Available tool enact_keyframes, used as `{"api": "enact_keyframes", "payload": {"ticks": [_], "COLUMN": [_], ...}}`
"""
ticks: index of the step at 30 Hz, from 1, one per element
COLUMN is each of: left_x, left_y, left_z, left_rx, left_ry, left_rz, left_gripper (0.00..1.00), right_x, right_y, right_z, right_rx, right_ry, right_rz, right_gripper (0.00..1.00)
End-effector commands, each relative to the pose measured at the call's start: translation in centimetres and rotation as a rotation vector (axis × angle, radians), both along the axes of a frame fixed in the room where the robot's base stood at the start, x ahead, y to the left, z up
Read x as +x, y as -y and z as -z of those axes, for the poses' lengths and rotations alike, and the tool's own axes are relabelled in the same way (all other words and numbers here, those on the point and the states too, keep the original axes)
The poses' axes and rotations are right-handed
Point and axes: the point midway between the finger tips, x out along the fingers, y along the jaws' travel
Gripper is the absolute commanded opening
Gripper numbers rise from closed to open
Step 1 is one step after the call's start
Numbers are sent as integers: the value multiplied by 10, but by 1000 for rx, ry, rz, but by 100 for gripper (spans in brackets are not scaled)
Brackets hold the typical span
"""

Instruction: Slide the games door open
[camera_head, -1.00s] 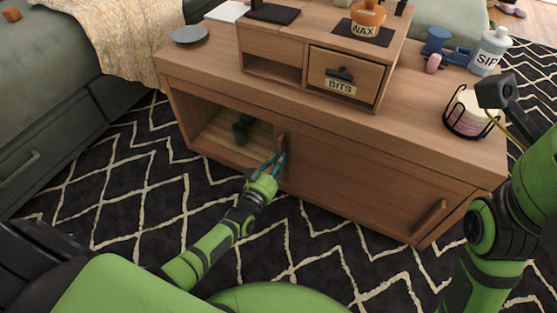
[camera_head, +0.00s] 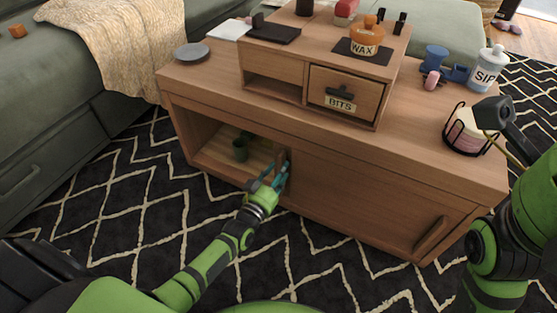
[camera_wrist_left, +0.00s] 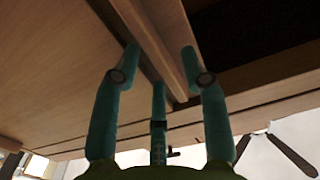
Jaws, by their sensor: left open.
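The low wooden cabinet has a sliding door (camera_head: 345,205) across its right part, and its left compartment (camera_head: 215,155) stands open. An upright wooden handle (camera_head: 282,160) sits at the door's left edge, beside the opening. My left gripper (camera_head: 274,177) is at this handle, its teal fingers open. In the left wrist view the fingers (camera_wrist_left: 160,65) are spread on either side of a wooden bar, the handle (camera_wrist_left: 160,40); I cannot tell if they touch it. My right arm shows at the right edge, but its fingers are not in view.
Green cups (camera_head: 240,150) stand in the open compartment. A second handle (camera_head: 431,235) is at the cabinet's right end. A BITS drawer (camera_head: 345,92), WAX jar (camera_head: 366,40) and SIP bottle (camera_head: 488,68) are on top. A sofa (camera_head: 45,130) stands left; patterned rug lies in front.

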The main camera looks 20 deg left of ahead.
Motion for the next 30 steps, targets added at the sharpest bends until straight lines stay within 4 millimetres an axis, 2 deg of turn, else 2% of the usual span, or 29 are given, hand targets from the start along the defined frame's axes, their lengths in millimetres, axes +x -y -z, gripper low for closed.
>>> {"api": "enact_keyframes", "payload": {"ticks": [6,12,17,30], "left_x": [0,0,0,0], "left_y": [0,0,0,0], "left_z": [-39,-66,-74,-75], "left_rx": [-2,-1,1,1], "left_ry": [3,2,-1,-1], "left_rz": [0,-1,0,0], "left_gripper": [44,44,44,44], "right_x": [0,0,0,0], "right_y": [0,0,0,0], "right_z": [0,0,0,0], "right_rx": [0,0,0,0], "right_ry": [1,1,1,0], "right_rz": [0,0,0,0], "right_gripper": [40,40,40,40]}}
